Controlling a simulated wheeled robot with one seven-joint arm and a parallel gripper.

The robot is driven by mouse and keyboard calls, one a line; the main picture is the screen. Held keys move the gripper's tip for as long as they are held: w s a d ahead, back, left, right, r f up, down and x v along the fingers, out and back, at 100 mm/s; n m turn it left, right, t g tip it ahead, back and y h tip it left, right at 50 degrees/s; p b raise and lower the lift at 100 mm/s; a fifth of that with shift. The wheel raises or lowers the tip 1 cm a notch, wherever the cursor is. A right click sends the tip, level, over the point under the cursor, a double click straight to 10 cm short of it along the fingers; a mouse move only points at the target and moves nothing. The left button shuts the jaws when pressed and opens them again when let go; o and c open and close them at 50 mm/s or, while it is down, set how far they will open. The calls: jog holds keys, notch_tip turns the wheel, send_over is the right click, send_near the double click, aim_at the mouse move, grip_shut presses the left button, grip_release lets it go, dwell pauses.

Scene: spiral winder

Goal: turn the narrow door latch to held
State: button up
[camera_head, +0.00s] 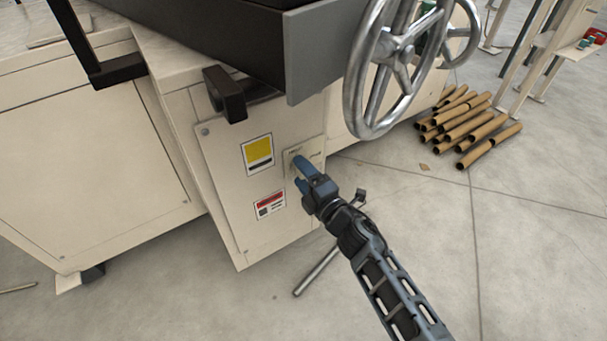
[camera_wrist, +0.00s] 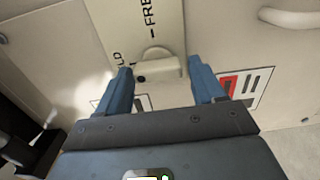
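The narrow door (camera_head: 228,205) is the cream panel on the front of the machine. Its latch plate (camera_head: 317,150) shows beside my gripper. In the wrist view, the latch (camera_wrist: 156,55) is a cream knob with a raised bar on a plate (camera_wrist: 168,20) lettered "FREE", with another word ending in "LD" partly hidden by a finger. My gripper (camera_wrist: 159,70) is open, with one blue finger on each side of the latch bar. Contact cannot be told. In the head view my gripper (camera_head: 300,171) is at the plate and hides the latch.
A yellow label (camera_head: 258,154) and a red-and-white label (camera_head: 268,205) are on the panel. A dark handle (camera_head: 226,95) juts out above. A large metal handwheel (camera_head: 357,75) overhangs at upper right. Cardboard tubes (camera_head: 465,120) lie on the floor behind.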

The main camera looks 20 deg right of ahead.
jog(key=shift+o, duration=0.8)
jog(key=s+d+p, duration=0.1)
jog(key=s+p, duration=0.1)
jog(key=s, duration=0.5)
jog(key=shift+s, duration=0.35)
jog(key=shift+d, duration=0.1)
